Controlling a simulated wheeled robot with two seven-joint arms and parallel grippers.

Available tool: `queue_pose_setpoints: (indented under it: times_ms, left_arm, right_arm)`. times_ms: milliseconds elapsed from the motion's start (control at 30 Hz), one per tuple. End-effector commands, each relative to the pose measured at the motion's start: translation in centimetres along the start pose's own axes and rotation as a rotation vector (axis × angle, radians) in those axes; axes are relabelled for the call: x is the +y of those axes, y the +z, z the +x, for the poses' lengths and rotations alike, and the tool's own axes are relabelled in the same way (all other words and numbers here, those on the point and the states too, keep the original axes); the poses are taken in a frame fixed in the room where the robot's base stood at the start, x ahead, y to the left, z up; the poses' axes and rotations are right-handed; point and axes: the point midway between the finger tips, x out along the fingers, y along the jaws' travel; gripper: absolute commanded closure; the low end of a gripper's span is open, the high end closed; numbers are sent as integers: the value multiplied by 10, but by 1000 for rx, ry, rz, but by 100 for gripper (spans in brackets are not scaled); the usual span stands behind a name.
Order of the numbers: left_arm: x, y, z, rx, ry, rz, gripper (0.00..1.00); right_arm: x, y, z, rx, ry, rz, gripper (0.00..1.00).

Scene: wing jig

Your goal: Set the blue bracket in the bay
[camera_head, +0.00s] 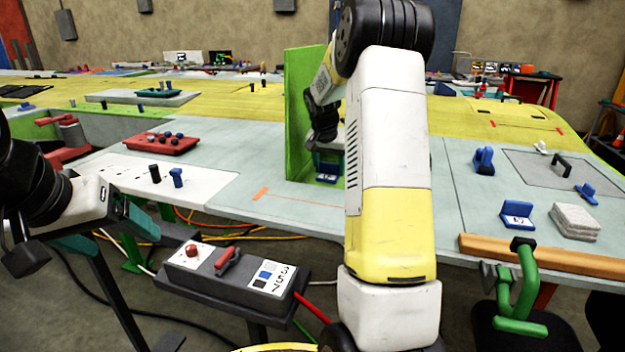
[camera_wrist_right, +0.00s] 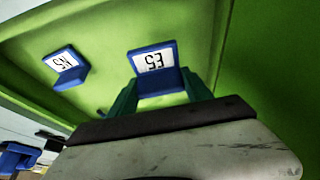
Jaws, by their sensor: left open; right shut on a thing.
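A blue bracket with a white label reading E5 (camera_wrist_right: 157,70) is between the green fingertips of my right gripper (camera_wrist_right: 160,92), which is shut on it. It is in front of the green bay wall; I cannot tell whether it touches. A second labelled blue bracket (camera_wrist_right: 66,68) is on the green surface to its left. In the head view my right gripper (camera_head: 327,160) is low beside the upright green panel (camera_head: 300,115), partly hidden by my right arm. My left gripper (camera_head: 105,232) is open and empty at the left, in front of the table edge.
A labelled blue bracket (camera_head: 517,214), blue clamps (camera_head: 484,160) and a pale stack (camera_head: 575,221) lie on the right of the table. A wooden rail (camera_head: 545,255) runs along the front edge. A grey control box (camera_head: 225,270) stands before the table. A red tray (camera_head: 160,143) sits left.

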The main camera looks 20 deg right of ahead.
Motion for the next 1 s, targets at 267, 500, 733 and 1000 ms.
queue_pose_setpoints:
  times_ms: [267, 500, 733, 1000]
  left_arm:
    - [0, 0, 0, 0, 0, 0, 19]
    - [0, 0, 0, 0, 0, 0, 19]
    - [0, 0, 0, 0, 0, 0, 19]
    - [0, 0, 0, 0, 0, 0, 19]
  right_arm:
    - [1, 17, 40, -3, 2, 0, 85]
    - [0, 18, 44, 0, 0, 1, 85]
    - [0, 20, 46, -1, 0, 0, 36]
    - [0, 19, 46, -1, 0, 0, 20]
